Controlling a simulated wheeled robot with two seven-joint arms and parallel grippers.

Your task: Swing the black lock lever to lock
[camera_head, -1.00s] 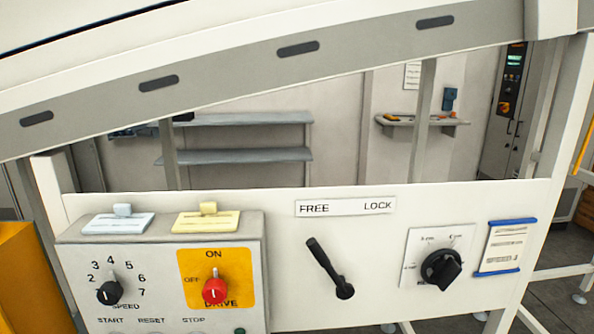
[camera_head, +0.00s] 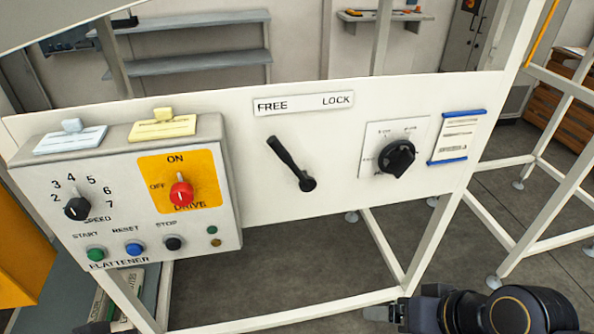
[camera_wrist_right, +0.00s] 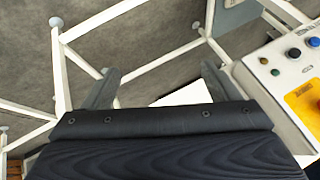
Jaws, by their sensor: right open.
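The black lock lever (camera_head: 288,161) is on the white panel in the head view. Its pivot is at its lower right end and its handle tilts up and left, toward the word FREE on the FREE/LOCK label (camera_head: 303,104). My right gripper (camera_head: 378,312) is at the bottom of the head view, below and right of the lever and apart from it. In the right wrist view its two fingers (camera_wrist_right: 160,85) are spread with nothing held between them. A dark part at the bottom left edge may be my left gripper (camera_head: 108,327); its jaws are unclear.
A black rotary switch (camera_head: 397,157) is right of the lever. The control box (camera_head: 130,190) with a red drive knob (camera_head: 181,194) and several buttons juts out on the left. White frame legs (camera_head: 385,245) stand below the panel.

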